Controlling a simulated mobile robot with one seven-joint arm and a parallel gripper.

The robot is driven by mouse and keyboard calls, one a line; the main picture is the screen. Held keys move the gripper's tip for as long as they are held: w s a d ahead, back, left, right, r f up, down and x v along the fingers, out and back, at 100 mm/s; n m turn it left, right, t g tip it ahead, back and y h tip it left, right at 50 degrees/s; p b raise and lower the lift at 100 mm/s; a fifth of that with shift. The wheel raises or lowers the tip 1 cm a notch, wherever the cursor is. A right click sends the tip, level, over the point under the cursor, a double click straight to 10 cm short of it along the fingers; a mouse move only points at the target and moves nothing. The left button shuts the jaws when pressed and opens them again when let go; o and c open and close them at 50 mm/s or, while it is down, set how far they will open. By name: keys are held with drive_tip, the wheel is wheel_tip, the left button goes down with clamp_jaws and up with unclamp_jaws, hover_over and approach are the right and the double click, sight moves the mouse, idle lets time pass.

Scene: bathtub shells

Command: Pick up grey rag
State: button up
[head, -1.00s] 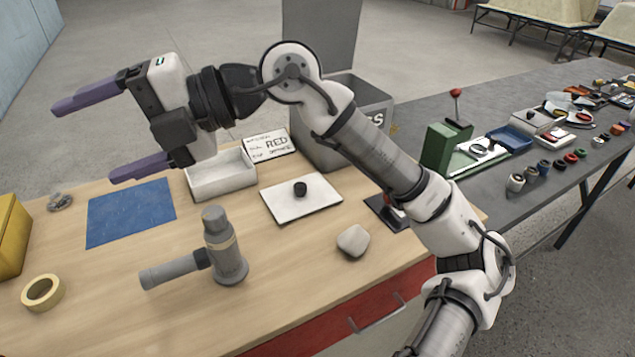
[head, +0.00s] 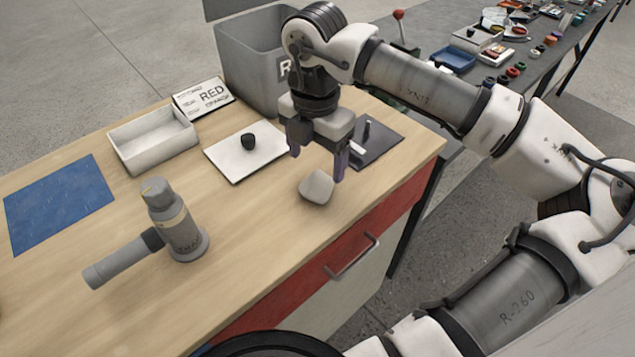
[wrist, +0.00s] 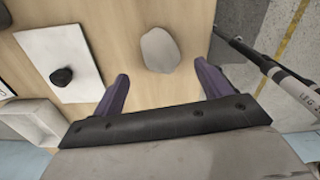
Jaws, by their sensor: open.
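The grey rag (head: 316,187) is a small, rounded pale-grey lump on the wooden bench (head: 245,245), near its front edge. In the wrist view the rag (wrist: 160,50) lies ahead of and between the two purple fingers, nearer the top of the picture. My gripper (head: 318,165) points down just above and behind the rag in the head view, with its fingers spread and nothing between them that I can see held. It also shows in the wrist view (wrist: 165,85). The exact height above the rag cannot be told.
A white plate with a black knob (head: 235,165) lies left of the rag, and a dark plate (head: 375,150) lies right. A grey cylindrical tool (head: 178,225), a white tray (head: 155,148), a blue mat (head: 55,205) and a grey bin (head: 250,65) share the bench. A drawer handle (head: 352,258) juts from its front.

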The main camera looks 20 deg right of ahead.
sight(318, 181)
drive_tip(key=shift+d+f+p, duration=0.15)
drive_tip(key=shift+f+p, duration=1)
drive_tip(key=shift+f, duration=2.35)
drive_tip(key=shift+c, duration=0.5)
drive_tip(key=c, duration=1)
